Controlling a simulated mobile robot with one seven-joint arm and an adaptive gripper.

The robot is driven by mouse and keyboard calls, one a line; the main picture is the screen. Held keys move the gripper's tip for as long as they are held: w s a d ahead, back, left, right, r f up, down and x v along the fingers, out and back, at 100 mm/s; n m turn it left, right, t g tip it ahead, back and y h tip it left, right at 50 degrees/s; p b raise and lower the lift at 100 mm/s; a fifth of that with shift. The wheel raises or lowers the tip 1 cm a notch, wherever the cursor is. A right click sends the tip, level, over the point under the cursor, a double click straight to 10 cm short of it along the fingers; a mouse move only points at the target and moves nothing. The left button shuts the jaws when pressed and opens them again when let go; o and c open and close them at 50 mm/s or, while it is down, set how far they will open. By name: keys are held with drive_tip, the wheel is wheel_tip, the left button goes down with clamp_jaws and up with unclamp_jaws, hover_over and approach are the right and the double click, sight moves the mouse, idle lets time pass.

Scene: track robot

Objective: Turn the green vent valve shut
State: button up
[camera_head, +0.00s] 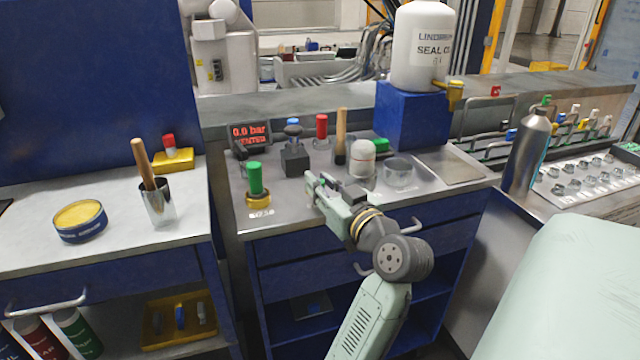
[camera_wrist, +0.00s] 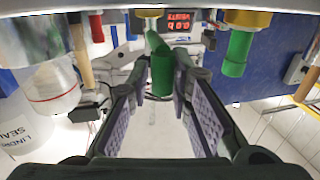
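A green knob or handle on a yellow base (camera_head: 255,178) stands upright at the table's front left. It also shows in the wrist view (camera_wrist: 238,52), outside my fingers to the right. A second green piece (camera_wrist: 162,72), a bent rod with a thick round end, shows between my fingers in the wrist view. In the head view it is mostly hidden by my gripper. I cannot tell for certain which is the vent valve. My gripper (camera_head: 322,188) is low over the table's front. Its fingers (camera_wrist: 162,88) are apart, with visible space beside the green piece.
A display (camera_head: 250,133) reads 0.0 bar. A blue-topped dark block (camera_head: 295,160), red cylinder (camera_head: 321,127), wooden handle (camera_head: 340,137), white-capped jar (camera_head: 362,160) and glass dish (camera_head: 398,172) stand close behind my gripper. A white tank (camera_head: 420,45) stands on a blue block.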

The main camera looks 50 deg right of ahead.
drive_tip(key=o, duration=0.3)
drive_tip(key=v, duration=1.2)
idle(0.4)
